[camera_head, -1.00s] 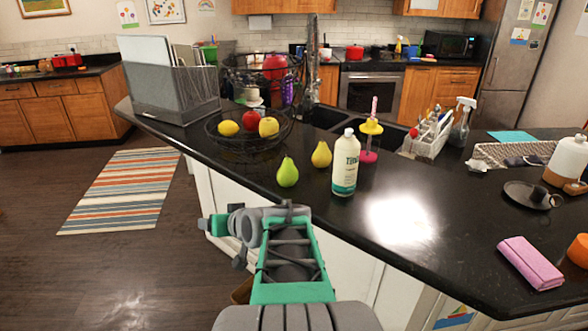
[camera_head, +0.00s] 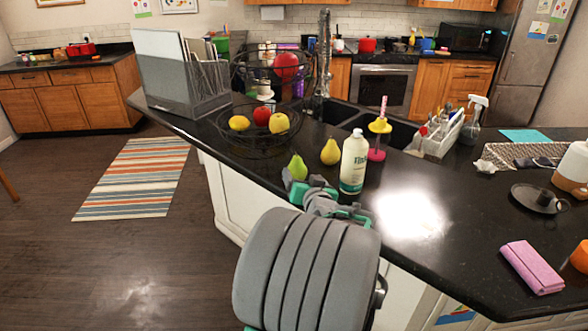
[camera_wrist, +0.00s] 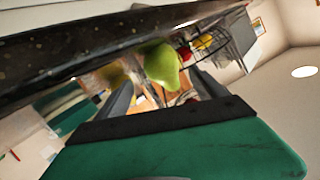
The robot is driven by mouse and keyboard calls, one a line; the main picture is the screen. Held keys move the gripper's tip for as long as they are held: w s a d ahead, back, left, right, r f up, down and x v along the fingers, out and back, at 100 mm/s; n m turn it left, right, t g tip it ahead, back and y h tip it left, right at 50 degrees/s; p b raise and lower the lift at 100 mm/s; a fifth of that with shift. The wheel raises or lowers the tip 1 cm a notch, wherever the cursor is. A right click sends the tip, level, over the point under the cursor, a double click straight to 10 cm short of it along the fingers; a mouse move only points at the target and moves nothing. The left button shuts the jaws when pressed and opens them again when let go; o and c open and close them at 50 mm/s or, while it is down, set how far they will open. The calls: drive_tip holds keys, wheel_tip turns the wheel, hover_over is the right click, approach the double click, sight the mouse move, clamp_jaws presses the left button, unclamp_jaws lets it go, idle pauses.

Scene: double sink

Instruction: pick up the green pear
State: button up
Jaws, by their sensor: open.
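The green pear (camera_head: 298,167) stands on the black counter near its front edge. Its lower part is hidden behind my gripper (camera_head: 305,188) in the head view. In the wrist view the green pear (camera_wrist: 162,66) shows ahead, between the two dark fingers of my gripper (camera_wrist: 164,92). The fingers are apart and nothing is gripped. I cannot tell whether either finger touches the pear.
A yellow pear (camera_head: 330,152) and a white bottle (camera_head: 353,165) stand close to the right of the green pear. A black wire fruit basket (camera_head: 262,142) is behind it to the left. A pink cloth (camera_head: 532,267) lies farther right.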

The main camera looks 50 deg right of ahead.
sight(299, 174)
drive_tip(key=p+x, duration=0.1)
drive_tip(key=x, duration=0.3)
drive_tip(key=shift+w+f+p, duration=0.3)
drive_tip(key=shift+w+p, duration=0.05)
drive_tip(key=shift+w, duration=0.05)
drive_tip(key=shift+c, duration=0.4)
drive_tip(key=c, duration=1.5)
